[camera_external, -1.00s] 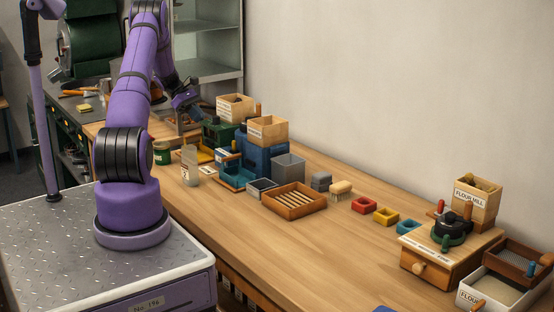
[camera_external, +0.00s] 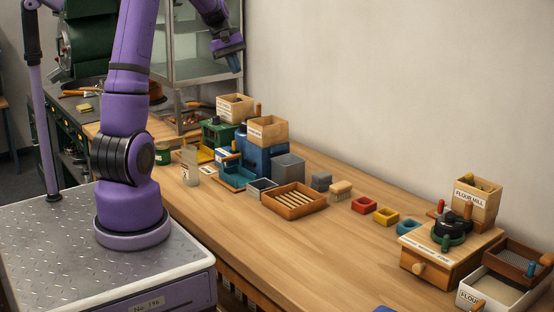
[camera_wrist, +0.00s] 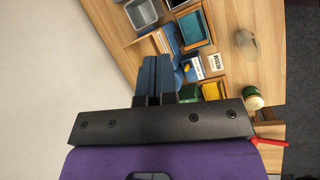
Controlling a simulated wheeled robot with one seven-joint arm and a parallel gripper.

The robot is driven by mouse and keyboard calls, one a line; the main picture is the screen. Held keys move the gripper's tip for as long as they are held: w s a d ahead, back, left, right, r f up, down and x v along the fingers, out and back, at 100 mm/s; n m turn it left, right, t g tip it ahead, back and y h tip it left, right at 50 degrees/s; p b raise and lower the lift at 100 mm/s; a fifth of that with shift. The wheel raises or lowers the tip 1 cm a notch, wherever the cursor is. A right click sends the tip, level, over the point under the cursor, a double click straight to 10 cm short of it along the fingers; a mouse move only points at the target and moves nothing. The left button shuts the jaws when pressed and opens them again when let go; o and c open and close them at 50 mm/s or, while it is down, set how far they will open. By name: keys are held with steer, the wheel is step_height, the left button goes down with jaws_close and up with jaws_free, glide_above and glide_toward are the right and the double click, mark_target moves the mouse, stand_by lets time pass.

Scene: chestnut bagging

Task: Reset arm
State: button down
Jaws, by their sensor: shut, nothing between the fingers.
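My gripper (camera_external: 234,62) is raised in the air above the back part of the workbench, in front of the glass-sided cabinet. It is shut and empty, pointing down. In the wrist view my gripper's fingers (camera_wrist: 157,68) lie together, with the bench and its machines below. The wooden workbench (camera_external: 290,240) carries a blue machine (camera_external: 262,158) with a wooden hopper (camera_external: 268,130), and a green machine (camera_external: 216,133) with another wooden hopper (camera_external: 235,107). Both stand below my gripper, clear of it.
A flour mill (camera_external: 450,235) stands at right.

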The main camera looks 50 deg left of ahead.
steer(key=s+d+r+m+y, duration=0.1)
steer(key=s+d+r+m, duration=0.3)
steer(key=d, duration=0.4)
steer(key=s+d+r+m+y, duration=0.2)
steer(key=s+d+r+m, duration=0.15)
steer(key=s+d, duration=0.3)
steer(key=s+d+m+t+y, duration=0.1)
steer(key=s+d+m+t, duration=0.1)
steer(key=s, duration=0.5)
steer(key=s+d+m+t, duration=0.1)
steer(key=s+d+m, duration=0.4)
steer(key=s+d, duration=0.2)
steer(key=shift+s+f+t+y, duration=0.4)
steer(key=shift+s+f, duration=0.05)
steer(key=shift+s, duration=0.2)
steer(key=shift+d, duration=0.1)
